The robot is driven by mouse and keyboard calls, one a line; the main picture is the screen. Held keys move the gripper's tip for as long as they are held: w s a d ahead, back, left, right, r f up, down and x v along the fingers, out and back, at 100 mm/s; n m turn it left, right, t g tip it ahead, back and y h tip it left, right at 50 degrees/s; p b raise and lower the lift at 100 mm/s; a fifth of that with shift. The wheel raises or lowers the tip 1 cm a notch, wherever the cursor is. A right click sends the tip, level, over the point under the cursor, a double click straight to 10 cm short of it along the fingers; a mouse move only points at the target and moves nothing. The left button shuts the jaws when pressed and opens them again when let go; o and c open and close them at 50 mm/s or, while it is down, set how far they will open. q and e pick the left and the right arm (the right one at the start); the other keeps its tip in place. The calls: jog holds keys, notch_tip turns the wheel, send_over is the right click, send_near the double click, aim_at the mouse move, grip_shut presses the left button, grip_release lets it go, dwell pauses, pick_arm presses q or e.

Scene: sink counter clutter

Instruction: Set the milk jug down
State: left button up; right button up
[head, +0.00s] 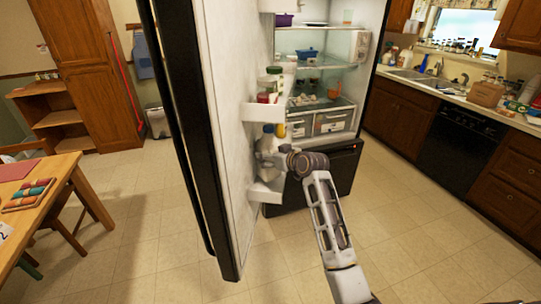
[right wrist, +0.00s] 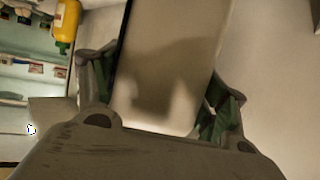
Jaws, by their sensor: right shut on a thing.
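The milk jug (head: 267,143) is pale with a bluish top and is at the inner side of the open fridge door, by the door's lower shelf. My right gripper (head: 279,155) is at the jug, and the arm partly covers it. In the right wrist view the pale jug body (right wrist: 168,65) fills the space between the two fingers, which are shut on it. Whether the jug's base touches the shelf is hidden. My left gripper is not in view.
The fridge door (head: 228,110) stands wide open. Its door shelves (head: 265,192) hold jars, and a yellow bottle (head: 280,130) is close beside the jug; it also shows in the right wrist view (right wrist: 66,20). A wooden table (head: 50,205) stands at left. The floor between is clear.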

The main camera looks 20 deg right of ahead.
jog(key=shift+f, duration=1.35)
jog(key=o, duration=2.2)
jog(key=shift+s+f, duration=0.1)
jog(key=shift+f, duration=0.1)
jog(key=shift+c, duration=0.2)
jog(key=shift+s, duration=0.1)
jog(key=v, duration=1.1)
jog(key=shift+s+r+b, duration=0.15)
jog(key=shift+s+b, duration=0.15)
jog(key=shift+b, duration=0.1)
jog(key=shift+d, duration=0.15)
